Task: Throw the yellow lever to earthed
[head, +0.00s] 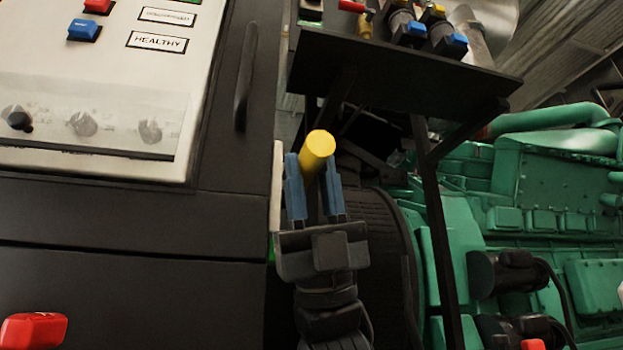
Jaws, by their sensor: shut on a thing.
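The yellow lever (318,146) shows as a thick yellow cylinder with its round end facing me, in the middle of the head view. My gripper (316,172) comes up from below, with one blue finger on each side of the yellow cylinder. It is shut on the lever. The lever's base and pivot are hidden behind my fingers and the cylinder itself. I cannot read any earthed marking, so the lever's position is not clear.
A dark cabinet (130,240) with a pale control panel (110,60) stands close on the left, with a vertical handle (246,75). A dark shelf (400,75) with blue-ended parts overhangs above right. A green genset (540,190) stands behind on the right.

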